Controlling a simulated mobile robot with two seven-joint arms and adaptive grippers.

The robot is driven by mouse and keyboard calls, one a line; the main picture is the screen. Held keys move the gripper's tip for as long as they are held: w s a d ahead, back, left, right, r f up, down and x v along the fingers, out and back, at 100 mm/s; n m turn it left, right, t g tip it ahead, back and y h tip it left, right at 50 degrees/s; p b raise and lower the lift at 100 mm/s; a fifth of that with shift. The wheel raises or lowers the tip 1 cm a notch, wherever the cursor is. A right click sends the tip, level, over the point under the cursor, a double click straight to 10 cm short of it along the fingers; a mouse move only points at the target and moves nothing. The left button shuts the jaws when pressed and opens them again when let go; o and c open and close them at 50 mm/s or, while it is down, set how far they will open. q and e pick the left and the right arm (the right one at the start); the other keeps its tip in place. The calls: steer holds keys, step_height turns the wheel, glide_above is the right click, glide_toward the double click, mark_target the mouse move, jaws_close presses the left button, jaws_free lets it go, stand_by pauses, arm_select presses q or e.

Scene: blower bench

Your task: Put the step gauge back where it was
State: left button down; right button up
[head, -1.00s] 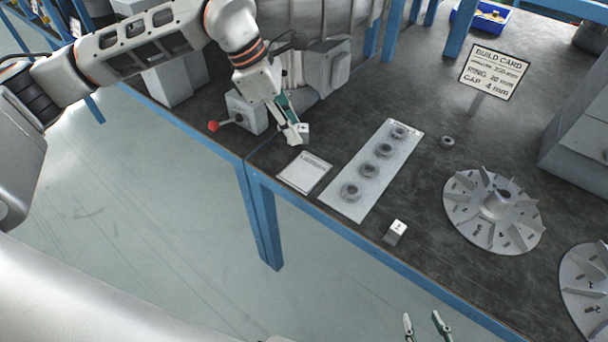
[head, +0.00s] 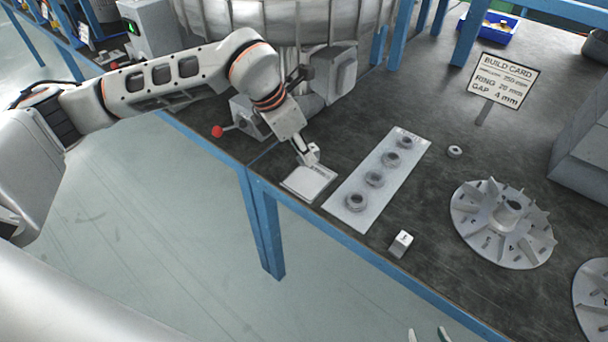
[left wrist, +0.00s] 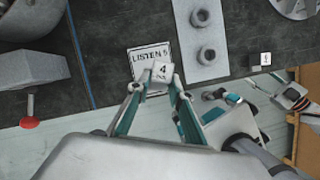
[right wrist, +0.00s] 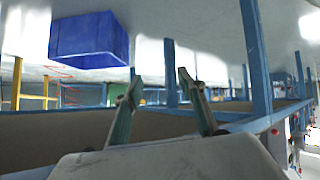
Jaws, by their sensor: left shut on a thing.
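A small white block marked 4, which I take to be the step gauge (left wrist: 161,72), is between the fingertips of my left gripper (left wrist: 160,92). In the head view, my left gripper (head: 308,160) and the block (head: 314,150) are over the far edge of a white printed card (head: 308,184). The card (left wrist: 150,53) reads "LISTEN" in the left wrist view, and the block hides part of it. I cannot tell whether the block touches the card. My right gripper (right wrist: 160,85) is open and empty; its tips (head: 427,335) show at the head view's bottom edge.
A pale strip (head: 349,211) with several rings lies right of the card. Another small white-topped block (head: 401,243) stands near the bench's front edge. A finned impeller (head: 503,224), a loose ring (head: 455,152) and a build card (head: 503,80) are further right. A red-knobbed lever (head: 217,131) is left.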

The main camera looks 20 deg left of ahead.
mark_target(301, 159)
arm_select(q)
step_height(301, 159, down, 3)
steer(key=shift+f, duration=0.55)
step_height(301, 159, down, 4)
steer(key=shift+f+b, duration=0.15)
steer(key=shift+b, duration=0.3)
steer(key=shift+f, duration=0.1)
steer(key=c, duration=1.8)
jaws_free()
